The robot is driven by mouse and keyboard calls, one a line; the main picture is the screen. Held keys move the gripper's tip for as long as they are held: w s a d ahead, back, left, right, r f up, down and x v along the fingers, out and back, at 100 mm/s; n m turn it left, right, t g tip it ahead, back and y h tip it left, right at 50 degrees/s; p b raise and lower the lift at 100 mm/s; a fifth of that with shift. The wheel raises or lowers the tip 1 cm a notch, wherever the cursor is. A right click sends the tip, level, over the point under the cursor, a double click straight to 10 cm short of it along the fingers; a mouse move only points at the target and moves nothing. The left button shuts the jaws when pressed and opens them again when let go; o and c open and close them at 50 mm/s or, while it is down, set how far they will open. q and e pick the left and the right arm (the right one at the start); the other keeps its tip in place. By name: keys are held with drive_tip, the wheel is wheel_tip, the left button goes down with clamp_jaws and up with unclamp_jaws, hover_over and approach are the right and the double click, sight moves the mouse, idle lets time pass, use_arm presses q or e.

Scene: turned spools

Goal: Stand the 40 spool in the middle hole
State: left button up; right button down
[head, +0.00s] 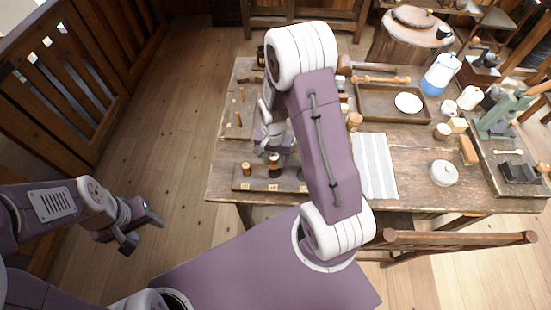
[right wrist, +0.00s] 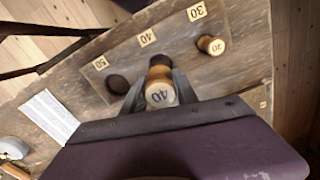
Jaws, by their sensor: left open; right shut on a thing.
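The 40 spool (right wrist: 160,94), light wood with a dark band and 40 on its end, is between the fingers of my right gripper (right wrist: 159,84), which is shut on it. In the right wrist view it lines up near the 40 label (right wrist: 148,39), over the middle of the wooden board (right wrist: 180,60). It hides the middle hole; I cannot tell whether its foot is in it. In the head view my right gripper (head: 272,148) is over the board (head: 290,180). My left gripper (head: 138,228) is open and empty, off the table over the floor.
Another spool (right wrist: 211,45) stands by the 30 label (right wrist: 197,11). A striped cloth (head: 374,165) lies right of the board. A wooden tray (head: 375,118) with a plate (head: 408,102) is behind.

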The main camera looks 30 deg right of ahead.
wheel_tip(320, 180, down, 5)
drive_tip(key=b, duration=0.4)
drive_tip(key=shift+f+b, duration=0.2)
drive_tip(key=shift+b, duration=0.1)
drive_tip(key=shift+r, duration=0.1)
drive_tip(key=shift+p, duration=0.4)
idle(0.7)
drive_tip(key=shift+f+b, duration=0.4)
drive_tip(key=shift+f, duration=0.25)
drive_tip(key=shift+f, duration=0.3)
idle(0.4)
drive_tip(key=c, duration=1.1)
unclamp_jaws()
drive_tip(key=o, duration=0.7)
drive_tip(key=shift+s+a, duration=0.1)
drive_tip(key=shift+a, duration=0.05)
